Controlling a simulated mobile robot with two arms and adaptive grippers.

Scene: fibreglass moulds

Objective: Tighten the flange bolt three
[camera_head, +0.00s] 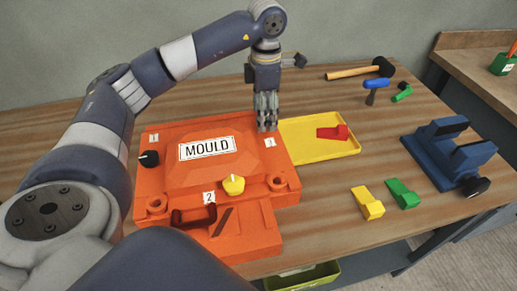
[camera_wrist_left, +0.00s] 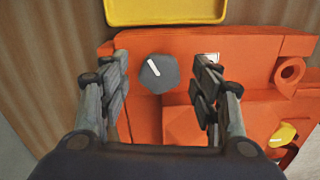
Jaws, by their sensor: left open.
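The orange mould (camera_head: 215,150) with a "MOULD" label lies on the table. A black bolt (camera_head: 149,158) with a white mark sits on its left flange, and a yellow bolt (camera_head: 233,184) sits near its front, beside the tag "2" (camera_head: 209,197). My left gripper (camera_head: 266,127) points down over the mould's back right corner. In the left wrist view its open fingers (camera_wrist_left: 165,90) stand either side of a dark grey hex bolt head (camera_wrist_left: 157,73) with a white line, apart from it. The head view hides this bolt behind the gripper. The number on the left tag (camera_head: 153,138) is hard to read.
A yellow tray (camera_head: 300,152) with a red piece (camera_head: 333,132) adjoins the mould's right side. Yellow (camera_head: 367,202) and green (camera_head: 403,193) pieces and a blue vise (camera_head: 448,150) stand to the right. A mallet (camera_head: 362,71) lies at the back.

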